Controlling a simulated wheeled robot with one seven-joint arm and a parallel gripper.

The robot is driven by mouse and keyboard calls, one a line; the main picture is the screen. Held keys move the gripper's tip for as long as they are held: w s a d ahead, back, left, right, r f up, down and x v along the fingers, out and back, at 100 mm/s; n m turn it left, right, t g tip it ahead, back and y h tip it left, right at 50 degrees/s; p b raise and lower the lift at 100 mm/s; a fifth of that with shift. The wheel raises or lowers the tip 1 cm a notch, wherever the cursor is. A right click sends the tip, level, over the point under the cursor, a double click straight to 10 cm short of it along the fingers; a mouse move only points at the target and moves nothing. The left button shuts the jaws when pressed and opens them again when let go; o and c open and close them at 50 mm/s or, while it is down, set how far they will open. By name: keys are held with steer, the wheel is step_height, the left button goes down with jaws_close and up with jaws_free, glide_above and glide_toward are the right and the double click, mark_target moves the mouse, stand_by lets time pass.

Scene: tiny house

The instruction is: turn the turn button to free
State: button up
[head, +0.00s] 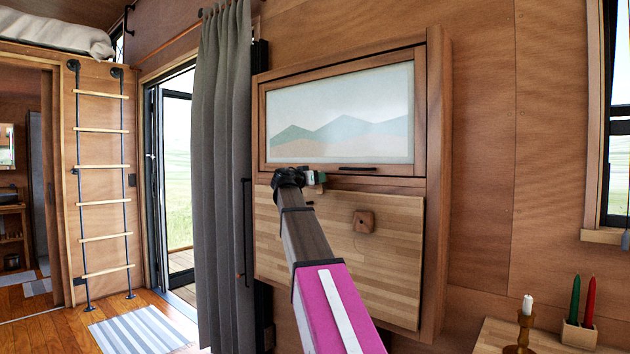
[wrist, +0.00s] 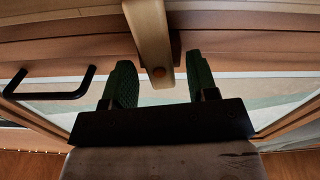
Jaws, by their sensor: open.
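In the head view a small part of the turn button (head: 320,188) shows beside my gripper (head: 312,178), at the rail between the picture flap and the wooden panel. Gaps show between bar and fingers, so I see no firm grip. In the head view my gripper hides most of the button.
The picture flap (head: 340,112) with a black handle (head: 357,168) is above. The slatted wooden panel (head: 385,265) with a square wooden knob (head: 364,221) is below. A grey curtain (head: 220,170) hangs left. Candles (head: 589,302) stand on a surface at lower right.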

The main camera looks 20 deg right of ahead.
steer(key=c, duration=0.9)
steer(key=shift+n, duration=0.3)
steer(key=shift+w+a+f+n, duration=0.1)
steer(key=shift+n, duration=3.75)
steer(key=shift+f+n, duration=0.1)
steer(key=shift+n, duration=4.05)
